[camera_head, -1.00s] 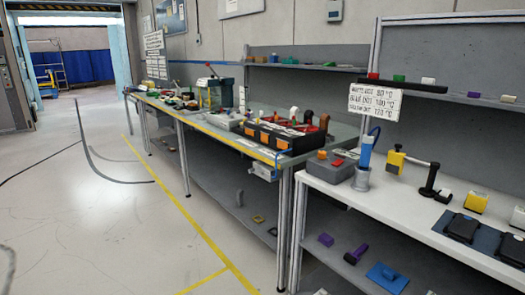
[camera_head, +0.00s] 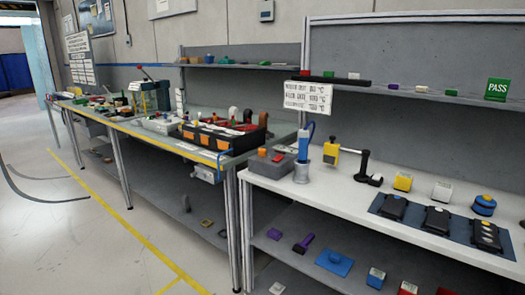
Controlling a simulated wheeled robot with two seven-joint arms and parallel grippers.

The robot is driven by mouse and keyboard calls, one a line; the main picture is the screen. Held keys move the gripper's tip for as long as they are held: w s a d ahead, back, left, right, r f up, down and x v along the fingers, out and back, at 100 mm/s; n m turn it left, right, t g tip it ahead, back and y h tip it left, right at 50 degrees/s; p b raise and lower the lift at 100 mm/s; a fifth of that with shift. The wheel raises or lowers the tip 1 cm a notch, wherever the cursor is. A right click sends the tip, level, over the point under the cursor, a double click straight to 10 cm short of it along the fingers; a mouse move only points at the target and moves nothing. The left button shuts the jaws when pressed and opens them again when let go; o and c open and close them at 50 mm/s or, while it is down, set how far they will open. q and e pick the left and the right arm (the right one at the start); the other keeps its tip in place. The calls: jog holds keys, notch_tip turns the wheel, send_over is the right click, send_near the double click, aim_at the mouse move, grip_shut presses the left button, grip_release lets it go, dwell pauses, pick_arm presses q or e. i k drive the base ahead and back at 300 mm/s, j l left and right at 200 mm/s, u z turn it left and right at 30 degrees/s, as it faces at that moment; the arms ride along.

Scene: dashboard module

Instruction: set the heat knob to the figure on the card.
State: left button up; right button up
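The white card (camera_head: 308,96) hangs at the front of the upper shelf above the white bench. It bears three lines of print with °C figures, too small to read surely. Below it, a grey box (camera_head: 268,168) with orange and red parts on top sits at the left end of the white bench. A blue-handled tool (camera_head: 306,142) stands upright in a grey metal holder (camera_head: 301,173) beside that box. I cannot make out the heat knob or its setting. Neither gripper is in view.
The white bench (camera_head: 335,196) also carries a yellow-and-black device (camera_head: 332,152), small blocks and a blue mat (camera_head: 391,205) with black units. A grey-topped bench (camera_head: 226,171) with a black crate stands left. Floor is open at the lower left.

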aim_at(261, 152)
jog(key=i+j+z, duration=0.2)
jog(key=i, duration=0.35)
jog(key=i+j+z, duration=0.2)
jog(key=i, duration=0.35)
jog(key=i+j+z, duration=0.2)
jog(key=i+j, duration=0.2)
jog(key=i, duration=0.15)
